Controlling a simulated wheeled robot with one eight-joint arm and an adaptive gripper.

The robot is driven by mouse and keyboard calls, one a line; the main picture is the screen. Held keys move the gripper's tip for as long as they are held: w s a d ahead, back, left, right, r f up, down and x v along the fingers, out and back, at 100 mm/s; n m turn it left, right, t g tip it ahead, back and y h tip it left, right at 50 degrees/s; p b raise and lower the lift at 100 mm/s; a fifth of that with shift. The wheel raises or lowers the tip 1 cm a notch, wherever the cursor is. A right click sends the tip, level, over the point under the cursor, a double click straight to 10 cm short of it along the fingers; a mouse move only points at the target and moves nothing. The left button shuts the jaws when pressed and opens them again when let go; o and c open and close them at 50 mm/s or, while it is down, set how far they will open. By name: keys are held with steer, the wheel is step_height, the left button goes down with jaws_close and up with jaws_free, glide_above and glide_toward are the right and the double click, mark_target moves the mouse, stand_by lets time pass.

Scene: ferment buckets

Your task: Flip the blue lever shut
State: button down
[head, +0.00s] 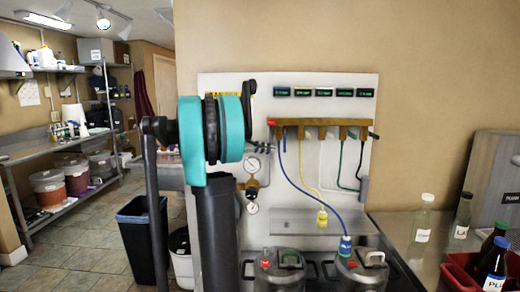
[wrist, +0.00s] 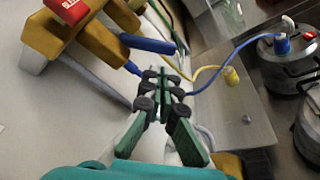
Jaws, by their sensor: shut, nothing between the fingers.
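The blue lever (wrist: 147,43) sits on the brass manifold (wrist: 90,38) in the wrist view. It points to the right in that picture, away from the manifold and toward the kegs' side. My gripper (wrist: 165,77) is shut and empty, with its green and black fingertips beside the lever's free end, a little below it in the picture. I cannot tell whether they touch it. In the head view my gripper (head: 272,147) is just below the left end of the manifold (head: 315,131), close in front of the white panel. The lever is small there and hard to separate from the blue hose.
A blue hose (head: 318,199) and a yellow hose (head: 302,179) hang right of my gripper. Pressure gauges (head: 253,164) are below it. Two metal kegs (head: 361,270) stand at the panel's foot. Bottles (head: 424,218) and a red crate (head: 456,266) are at right.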

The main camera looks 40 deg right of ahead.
mark_target(285, 141)
steer(key=shift+x, duration=2.05)
